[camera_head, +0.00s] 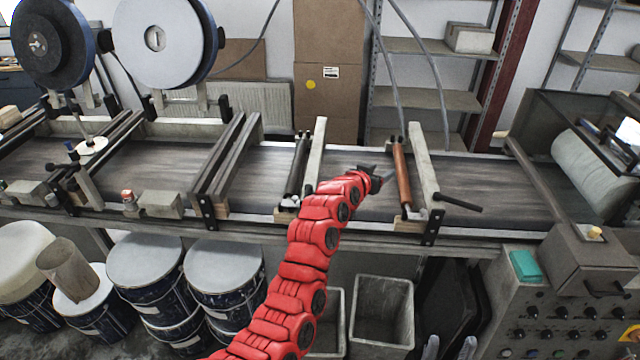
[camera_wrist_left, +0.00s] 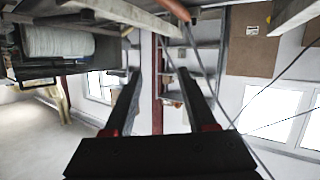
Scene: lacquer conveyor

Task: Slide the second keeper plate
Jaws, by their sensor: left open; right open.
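My left gripper (camera_head: 377,172) reaches over the conveyor (camera_head: 262,180), just left of the copper roller (camera_head: 402,172). In the left wrist view my left gripper (camera_wrist_left: 158,78) has its fingers apart with nothing between them. The copper roller's end shows above the fingers (camera_wrist_left: 174,8). A dark roller (camera_head: 298,165) lies across the belt further left. Pale crossbars (camera_head: 424,165) stand beside both rollers. Small end fittings (camera_head: 410,213) sit at the rollers' near ends; I cannot tell which is the second keeper plate. Two pale fingertips, apparently my right gripper (camera_head: 450,346), stand apart at the bottom edge.
A dark handle (camera_head: 457,203) sticks out right of the copper roller. A control box (camera_head: 560,290) stands front right. Several paint drums (camera_head: 150,262) stand front left, and grey bins (camera_head: 383,310) lie below the conveyor. Hoses (camera_head: 408,70) hang behind the belt.

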